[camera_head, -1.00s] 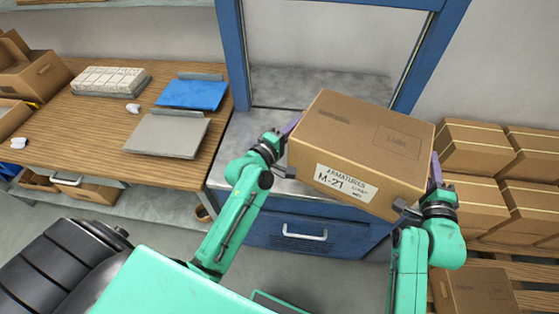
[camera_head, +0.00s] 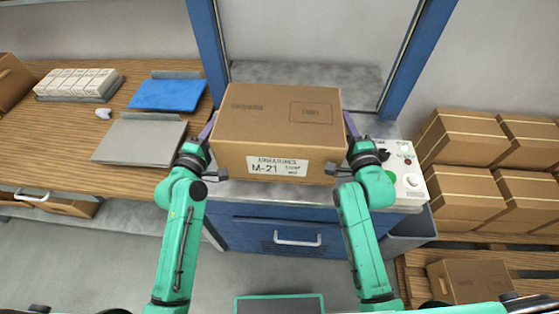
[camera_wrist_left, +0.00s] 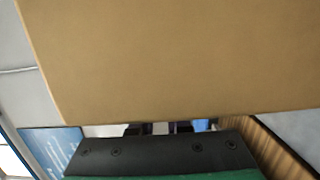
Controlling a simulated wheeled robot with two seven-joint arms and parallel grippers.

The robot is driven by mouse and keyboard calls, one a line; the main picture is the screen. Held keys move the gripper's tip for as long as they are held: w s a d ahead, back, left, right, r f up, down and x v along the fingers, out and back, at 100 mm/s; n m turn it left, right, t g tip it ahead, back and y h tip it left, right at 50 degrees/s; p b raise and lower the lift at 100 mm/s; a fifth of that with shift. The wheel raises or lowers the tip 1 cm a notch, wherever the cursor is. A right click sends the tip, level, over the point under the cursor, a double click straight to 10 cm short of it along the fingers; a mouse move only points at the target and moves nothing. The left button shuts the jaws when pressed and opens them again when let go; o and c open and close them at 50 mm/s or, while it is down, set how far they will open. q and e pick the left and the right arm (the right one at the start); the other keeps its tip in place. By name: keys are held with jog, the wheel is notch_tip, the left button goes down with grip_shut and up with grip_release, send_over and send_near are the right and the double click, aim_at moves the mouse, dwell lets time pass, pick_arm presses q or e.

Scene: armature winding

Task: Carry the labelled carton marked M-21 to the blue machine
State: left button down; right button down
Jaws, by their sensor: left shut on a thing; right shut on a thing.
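The carton marked M-21 (camera_head: 280,135) is a brown box with a white label on its front. It is level in the head view, over the front of the blue machine's grey bed. My left gripper (camera_head: 207,130) is shut on its left side. My right gripper (camera_head: 352,128) is shut on its right side. The blue machine (camera_head: 262,232) stands straight ahead with blue posts and a drawer. In the left wrist view the carton's side (camera_wrist_left: 180,60) fills most of the picture. I cannot tell whether the carton touches the bed, because it hides the surface under it.
A control panel (camera_head: 410,180) with buttons is right of the carton. A wooden bench (camera_head: 45,145) at left holds a blue tray (camera_head: 167,95), a grey tray (camera_head: 140,138) and white blocks (camera_head: 78,83). Several cartons (camera_head: 460,140) are stacked on pallets at right. A grey bin (camera_head: 408,232) stands beside the machine.

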pick_arm(q)
jog(key=shift+a+r, duration=0.1)
jog(key=shift+a, duration=0.05)
pick_arm(e)
jog(key=shift+r, duration=0.1)
